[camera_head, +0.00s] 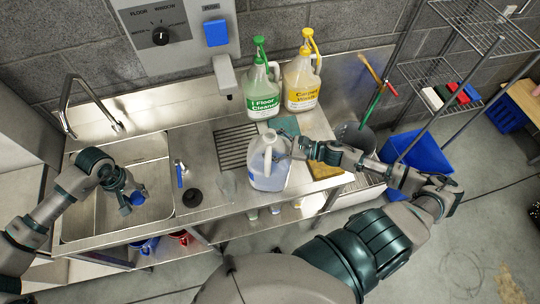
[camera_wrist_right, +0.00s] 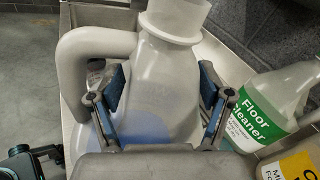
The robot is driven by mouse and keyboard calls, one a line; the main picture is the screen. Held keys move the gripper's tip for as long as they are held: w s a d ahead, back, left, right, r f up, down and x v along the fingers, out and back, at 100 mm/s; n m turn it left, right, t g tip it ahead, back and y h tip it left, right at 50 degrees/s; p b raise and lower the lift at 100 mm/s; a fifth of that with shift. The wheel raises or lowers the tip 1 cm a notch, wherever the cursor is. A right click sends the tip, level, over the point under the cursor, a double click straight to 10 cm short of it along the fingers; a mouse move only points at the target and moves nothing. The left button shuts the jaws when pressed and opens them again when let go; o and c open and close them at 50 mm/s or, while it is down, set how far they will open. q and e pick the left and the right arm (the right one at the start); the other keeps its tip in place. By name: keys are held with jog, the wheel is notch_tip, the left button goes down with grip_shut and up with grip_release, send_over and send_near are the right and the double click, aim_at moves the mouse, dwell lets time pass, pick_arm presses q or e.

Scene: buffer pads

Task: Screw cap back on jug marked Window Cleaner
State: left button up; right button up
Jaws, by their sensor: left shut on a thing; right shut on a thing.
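The translucent jug (camera_head: 268,172) with pale blue liquid stands upright at the front edge of the steel counter. Its white neck (camera_wrist_right: 172,16) has no cap on it in the right wrist view. Its label is not readable here. My right gripper (camera_head: 291,150) is shut on the jug, with a finger on each side of its upper body; it also shows in the right wrist view (camera_wrist_right: 163,88). My left gripper (camera_head: 135,197) is over the sink, well left of the jug, shut on a small blue cap (camera_head: 138,199).
A Floor Cleaner jug (camera_head: 262,95) and a Carpet Wash jug (camera_head: 302,85) stand at the back. The sink (camera_head: 160,160), a drain grate (camera_head: 237,147), a black round piece (camera_head: 192,198) and a blue-handled tool (camera_head: 180,173) lie left of the jug.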

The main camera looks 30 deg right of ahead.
aim_at(271, 131)
jog(key=shift+r, duration=0.2)
pick_arm(q)
jog(key=shift+d+f, duration=0.1)
pick_arm(e)
jog(key=shift+w+r, duration=0.1)
jog(key=shift+r, duration=1)
jog(key=shift+c, duration=0.2)
pick_arm(q)
jog(key=shift+r, duration=0.3)
pick_arm(e)
notch_tip(271, 131, up, 12)
jog(key=shift+f, duration=0.25)
pick_arm(q)
jog(key=shift+r+p, duration=0.6)
jog(key=shift+p, duration=0.2)
pick_arm(e)
jog(key=shift+r, duration=1.9)
